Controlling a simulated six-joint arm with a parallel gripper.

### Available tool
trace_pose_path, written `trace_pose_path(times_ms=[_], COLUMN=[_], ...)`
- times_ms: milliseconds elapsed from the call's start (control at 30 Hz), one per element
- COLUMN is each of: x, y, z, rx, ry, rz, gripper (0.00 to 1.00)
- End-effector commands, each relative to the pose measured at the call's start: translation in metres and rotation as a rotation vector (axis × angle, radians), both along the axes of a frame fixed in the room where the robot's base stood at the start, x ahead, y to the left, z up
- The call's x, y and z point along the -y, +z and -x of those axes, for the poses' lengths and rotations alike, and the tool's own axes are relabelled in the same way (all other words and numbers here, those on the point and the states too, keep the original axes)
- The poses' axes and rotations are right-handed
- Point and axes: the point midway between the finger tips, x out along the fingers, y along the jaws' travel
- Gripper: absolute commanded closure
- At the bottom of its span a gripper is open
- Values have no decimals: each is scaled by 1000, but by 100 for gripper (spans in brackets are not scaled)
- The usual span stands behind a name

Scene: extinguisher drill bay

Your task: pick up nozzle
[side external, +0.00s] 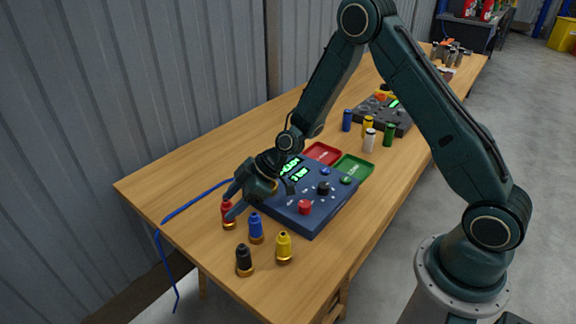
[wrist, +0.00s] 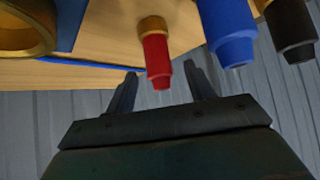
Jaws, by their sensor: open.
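My gripper (side external: 233,203) is open at the left part of the table, with the red nozzle (side external: 228,215) at its fingers. In the wrist view the red nozzle (wrist: 157,58) shows between and just beyond the two fingertips of my gripper (wrist: 160,76); I cannot tell whether they touch it. The nozzle stands upright on a brass base. A blue nozzle (side external: 256,229), a black nozzle (side external: 244,261) and a yellow nozzle (side external: 284,248) stand nearby. The blue nozzle (wrist: 228,30) and black nozzle (wrist: 291,28) also show in the wrist view.
A blue control box (side external: 322,216) with buttons stands right beside my gripper. A red tray (side external: 322,153) and a green tray (side external: 354,167) lie behind it. Several coloured cylinders and a dark box (side external: 372,114) stand farther back. A blue cable (side external: 190,205) hangs over the table's left edge.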

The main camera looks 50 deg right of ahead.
Motion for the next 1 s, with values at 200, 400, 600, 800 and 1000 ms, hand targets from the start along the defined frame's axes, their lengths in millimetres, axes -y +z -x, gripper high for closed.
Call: trace_pose_path(times_ms=[200, 400, 600, 800, 1000], x=[-11, -13, -13, -13, -13], y=[-14, -16, -16, -16, -16], z=[-9, -10, -10, -10, -10], rx=[1, 0, 0, 0, 0], ry=[1, 0, 0, 0, 0], rz=[0, 0, 0, 0, 0], gripper=[46, 46, 46, 50, 89])
